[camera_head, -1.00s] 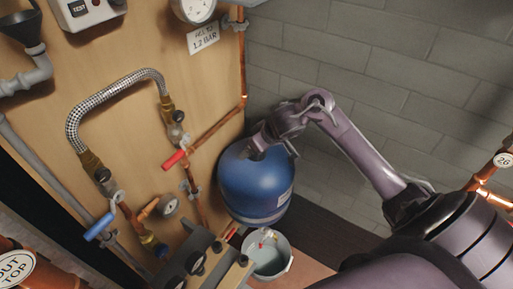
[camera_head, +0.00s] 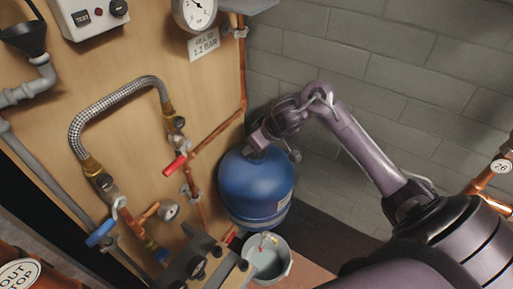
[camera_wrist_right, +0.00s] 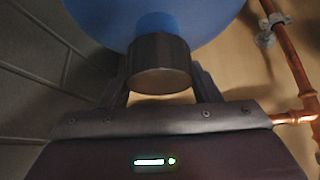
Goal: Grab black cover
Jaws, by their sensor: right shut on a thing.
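The black cover (camera_wrist_right: 160,62) is a short dark cylinder on the end of a blue neck of the blue tank (camera_head: 258,190). In the right wrist view it sits between the two fingers of my right gripper (camera_wrist_right: 161,85), which is shut on it. The tank also fills the top of that view (camera_wrist_right: 95,18). In the head view my right gripper (camera_head: 259,140) is at the top of the tank, and I cannot make out the cover there. The cover appears still seated on the tank.
A wooden panel (camera_head: 215,75) with a braided hose (camera_head: 110,103), copper pipes, a red-handled valve (camera_head: 174,165) and a gauge (camera_head: 196,12) stands left of the tank. A bucket (camera_head: 268,258) stands below it. A grey block wall (camera_head: 400,60) is behind.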

